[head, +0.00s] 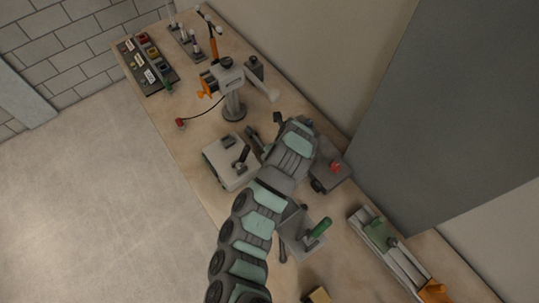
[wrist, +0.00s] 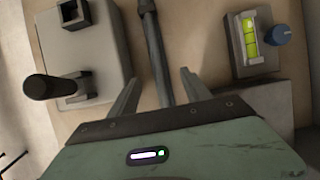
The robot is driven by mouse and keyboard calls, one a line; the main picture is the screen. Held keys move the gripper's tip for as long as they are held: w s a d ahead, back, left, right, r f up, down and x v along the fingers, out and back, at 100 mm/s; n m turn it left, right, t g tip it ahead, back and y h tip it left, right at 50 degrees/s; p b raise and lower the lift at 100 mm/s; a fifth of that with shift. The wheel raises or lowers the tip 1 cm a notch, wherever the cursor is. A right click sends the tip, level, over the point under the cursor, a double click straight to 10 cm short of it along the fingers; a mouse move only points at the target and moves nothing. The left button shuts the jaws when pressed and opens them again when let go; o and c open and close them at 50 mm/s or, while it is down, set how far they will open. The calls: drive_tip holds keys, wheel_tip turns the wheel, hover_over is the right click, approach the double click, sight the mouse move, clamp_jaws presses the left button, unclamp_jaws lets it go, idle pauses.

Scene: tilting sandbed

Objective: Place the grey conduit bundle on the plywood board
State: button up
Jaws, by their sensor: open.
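My gripper (wrist: 158,88) is open, with its two fingers apart in the wrist view. A dark grey rod-like piece (wrist: 154,40) with a ribbed end runs between the fingers in the picture. I cannot tell whether it is the conduit bundle, or whether the fingers are level with it or above it. In the head view my arm reaches up from the bottom over the bench and hides what is beneath the gripper. I cannot make out a separate plywood board; the wood-toned bench top (head: 190,125) is the only wooden surface that shows clearly.
A grey box with a black lever (head: 230,162) stands left of the gripper and also shows in the wrist view (wrist: 88,50). A block with a yellow-green level vial (wrist: 250,42) and a blue knob (wrist: 278,35) is to the right. A clamp stand (head: 234,100) stands farther back.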

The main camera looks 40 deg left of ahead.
drive_tip(key=shift+x, duration=2.5)
drive_tip(key=shift+d, duration=0.1)
drive_tip(key=shift+c, duration=0.6)
clamp_jaws()
